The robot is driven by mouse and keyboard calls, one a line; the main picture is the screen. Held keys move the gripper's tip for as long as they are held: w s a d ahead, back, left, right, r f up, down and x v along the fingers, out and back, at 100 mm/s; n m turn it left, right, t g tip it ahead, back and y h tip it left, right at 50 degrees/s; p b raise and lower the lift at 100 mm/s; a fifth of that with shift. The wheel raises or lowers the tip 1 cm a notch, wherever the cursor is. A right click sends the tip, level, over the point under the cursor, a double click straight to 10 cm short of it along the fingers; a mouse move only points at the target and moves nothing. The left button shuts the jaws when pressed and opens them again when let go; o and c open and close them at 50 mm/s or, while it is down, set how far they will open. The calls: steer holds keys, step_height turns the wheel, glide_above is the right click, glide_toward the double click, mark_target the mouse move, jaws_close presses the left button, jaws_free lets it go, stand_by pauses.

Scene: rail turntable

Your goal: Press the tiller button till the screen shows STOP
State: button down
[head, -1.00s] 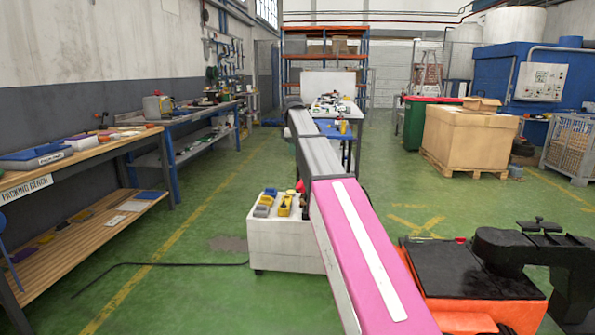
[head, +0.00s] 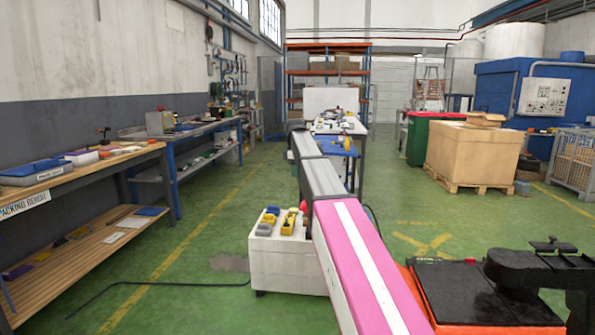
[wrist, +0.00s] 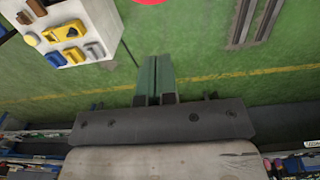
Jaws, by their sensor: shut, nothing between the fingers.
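My gripper shows in the wrist view, its two green fingers (wrist: 152,72) side by side and shut, with bare green floor behind them. They touch nothing that I can see. I cannot make out my gripper in the head view. An orange and black machine (head: 460,300) is at the lower right of the head view, with a black arm-like part (head: 535,268) beside it. A small red spot (head: 470,259) is at the machine's far edge. I cannot make out which part is the tiller button, and no readable screen shows.
A white cart (head: 285,272) carrying yellow, blue and grey pieces stands left of centre; it also shows in the wrist view (wrist: 100,20). A packing bench (head: 90,168) lines the left. A large carton (head: 470,155) on a pallet stands right. Green floor between is open.

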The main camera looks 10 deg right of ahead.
glide_above(302, 203)
steer(key=a, duration=0.2)
step_height(302, 203, down, 7)
steer(key=shift+s+d+f, duration=0.2)
steer(key=shift+d+f, duration=0.4)
steer(key=shift+d, duration=0.25)
steer(key=shift+d+f, duration=0.45)
steer(key=shift+f, duration=0.05)
